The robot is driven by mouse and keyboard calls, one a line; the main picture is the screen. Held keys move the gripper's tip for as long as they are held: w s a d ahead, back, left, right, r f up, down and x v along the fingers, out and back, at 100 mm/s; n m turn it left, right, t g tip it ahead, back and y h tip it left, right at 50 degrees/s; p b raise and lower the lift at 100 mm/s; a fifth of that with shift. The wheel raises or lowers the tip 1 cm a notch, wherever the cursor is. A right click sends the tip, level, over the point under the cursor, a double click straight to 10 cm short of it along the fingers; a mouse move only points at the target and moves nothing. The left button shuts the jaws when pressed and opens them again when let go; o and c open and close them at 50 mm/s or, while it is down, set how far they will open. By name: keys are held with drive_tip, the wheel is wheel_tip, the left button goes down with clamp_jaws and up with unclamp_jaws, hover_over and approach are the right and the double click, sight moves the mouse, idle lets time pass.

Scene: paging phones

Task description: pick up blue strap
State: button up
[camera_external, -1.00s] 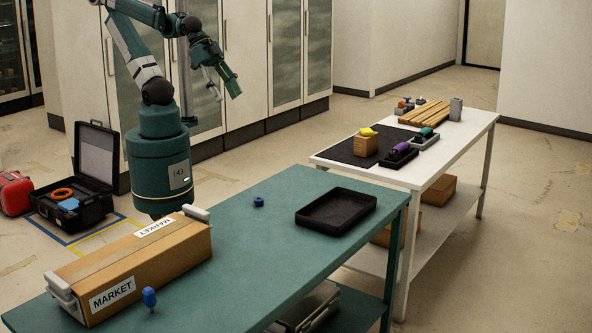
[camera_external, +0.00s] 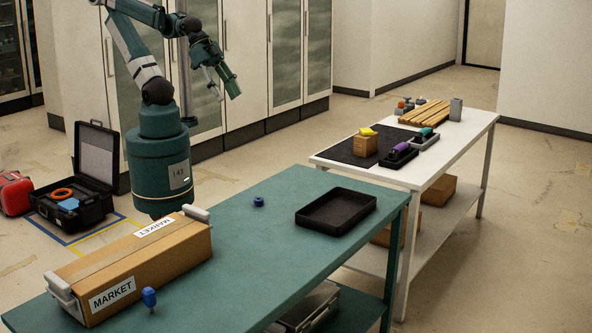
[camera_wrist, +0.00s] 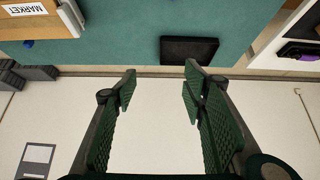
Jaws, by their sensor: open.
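A small dark-blue roll (camera_external: 258,201) lies on the teal table, left of the black tray; it may be the blue strap, but it is too small to be sure. An upright blue thing (camera_external: 150,297) stands beside the cardboard box near the table's front. My gripper (camera_external: 221,92) is raised behind the teal table, apart from both blue things. In the wrist view my gripper (camera_wrist: 160,85) is open with nothing between its green fingers. A small blue spot (camera_wrist: 28,43) shows there by the box; I cannot tell which blue thing it is.
The cardboard box (camera_external: 90,268) labelled MARKET fills the teal table's (camera_external: 215,285) left part. The black tray (camera_external: 312,223) is at its right end. A white table (camera_external: 462,148) holds several items. An open black case (camera_external: 98,212) with a light-blue thing (camera_external: 68,203) is on the floor.

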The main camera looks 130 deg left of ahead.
drive_tip(key=shift+f, duration=0.15)
drive_tip(key=m+g+b, duration=0.7)
drive_tip(key=m+b, duration=0.6)
hover_over(258, 199)
drive_tip(key=f, duration=3.2)
drive_tip(key=shift+d+f, duration=0.2)
drive_tip(key=shift+f, duration=0.6)
drive_tip(key=shift+f, duration=0.1)
drive_tip(key=shift+f+b, duration=0.45)
drive_tip(key=shift+f, duration=0.75)
drive_tip(key=shift+w+a+f+b, duration=0.1)
drive_tip(key=shift+f+b, duration=0.3)
drive_tip(key=shift+f, duration=0.9)
drive_tip(key=shift+w+f+b, duration=0.1)
drive_tip(key=shift+f+b, duration=0.3)
drive_tip(key=shift+f, duration=0.9)
